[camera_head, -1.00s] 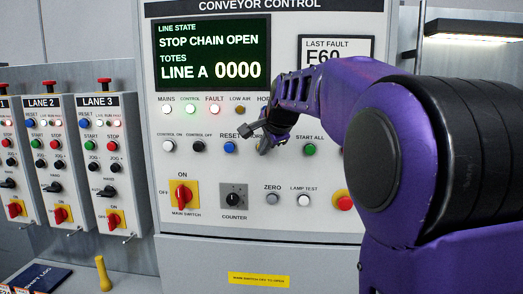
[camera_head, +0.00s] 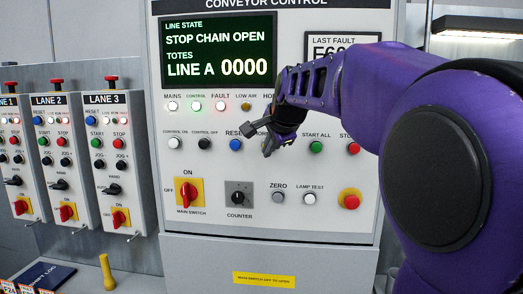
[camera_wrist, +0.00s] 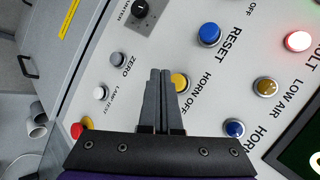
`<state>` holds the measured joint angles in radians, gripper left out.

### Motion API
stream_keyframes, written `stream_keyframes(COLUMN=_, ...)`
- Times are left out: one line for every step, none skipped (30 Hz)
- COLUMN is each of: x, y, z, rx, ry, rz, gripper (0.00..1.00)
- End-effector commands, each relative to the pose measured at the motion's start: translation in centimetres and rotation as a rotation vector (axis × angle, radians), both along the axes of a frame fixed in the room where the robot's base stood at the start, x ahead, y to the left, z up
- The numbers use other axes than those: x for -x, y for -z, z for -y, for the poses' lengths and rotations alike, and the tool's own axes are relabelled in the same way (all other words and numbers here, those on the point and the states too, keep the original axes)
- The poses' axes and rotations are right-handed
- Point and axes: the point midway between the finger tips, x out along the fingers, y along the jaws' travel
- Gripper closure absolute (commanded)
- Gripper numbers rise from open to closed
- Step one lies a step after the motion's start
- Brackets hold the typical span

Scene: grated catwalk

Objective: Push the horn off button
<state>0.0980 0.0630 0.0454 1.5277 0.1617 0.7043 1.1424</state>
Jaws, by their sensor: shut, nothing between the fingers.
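The horn off button is a yellow round push button (camera_wrist: 182,82) with the label HORN OFF beside it in the wrist view. My gripper (camera_wrist: 159,72) is shut and empty, its two dark fingers side by side. The fingertips lie over the panel next to the button and cover part of its edge. I cannot tell whether they touch the panel or the button. In the head view my gripper (camera_head: 266,146) is in front of the button row, just right of the blue RESET button (camera_head: 235,145). There it mostly hides the horn off button and its label.
Close neighbours are the blue RESET button (camera_wrist: 209,35), the blue HORN lamp (camera_wrist: 234,128) and the amber LOW AIR lamp (camera_wrist: 265,87). Below are the counter knob (camera_head: 238,196), ZERO button (camera_head: 278,196) and red stop button (camera_head: 349,198). Lane boxes (camera_head: 118,165) stand at left.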

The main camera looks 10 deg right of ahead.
Motion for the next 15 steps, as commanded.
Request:
stream_keyframes(x=0.5, y=0.2, z=-0.2, rx=0.001, ry=-0.001, rz=0.001, gripper=1.00)
stream_keyframes(x=0.8, y=0.2, z=-0.3, rx=0.001, ry=-0.002, rz=0.002, gripper=1.00)
stream_keyframes(x=1.2, y=0.2, z=-0.4, rx=0.001, ry=-0.002, rz=0.002, gripper=1.00)
stream_keyframes(x=1.5, y=0.2, z=-0.5, rx=0.001, ry=-0.002, rz=0.002, gripper=1.00)
stream_keyframes(x=1.8, y=0.2, z=-0.6, rx=0.000, ry=-0.001, rz=0.002, gripper=1.00)
stream_keyframes(x=2.1, y=0.2, z=-0.7, rx=0.000, ry=-0.001, rz=0.002, gripper=1.00)
stream_keyframes(x=2.3, y=0.1, z=-0.8, rx=0.000, ry=-0.002, rz=0.002, gripper=1.00)
stream_keyframes(x=2.5, y=0.1, z=-0.9, rx=-0.001, ry=-0.001, rz=0.002, gripper=1.00)
stream_keyframes(x=2.7, y=0.1, z=-0.9, rx=-0.001, ry=-0.001, rz=0.001, gripper=1.00)
stream_keyframes(x=2.9, y=0.1, z=-1.0, rx=-0.001, ry=-0.001, rz=0.001, gripper=1.00)
stream_keyframes(x=2.9, y=0.1, z=-1.0, rx=-0.001, ry=-0.001, rz=0.001, gripper=1.00)
stream_keyframes(x=3.0, y=0.1, z=-1.0, rx=-0.001, ry=-0.001, rz=0.000, gripper=1.00)
stream_keyframes(x=3.0, y=0.1, z=-1.0, rx=-0.001, ry=-0.001, rz=0.000, gripper=1.00)
stream_keyframes(x=3.0, y=0.1, z=-1.0, rx=-0.001, ry=-0.001, rz=0.000, gripper=1.00)
stream_keyframes(x=3.0, y=0.0, z=-1.0, rx=-0.001, ry=-0.001, rz=0.000, gripper=1.00)
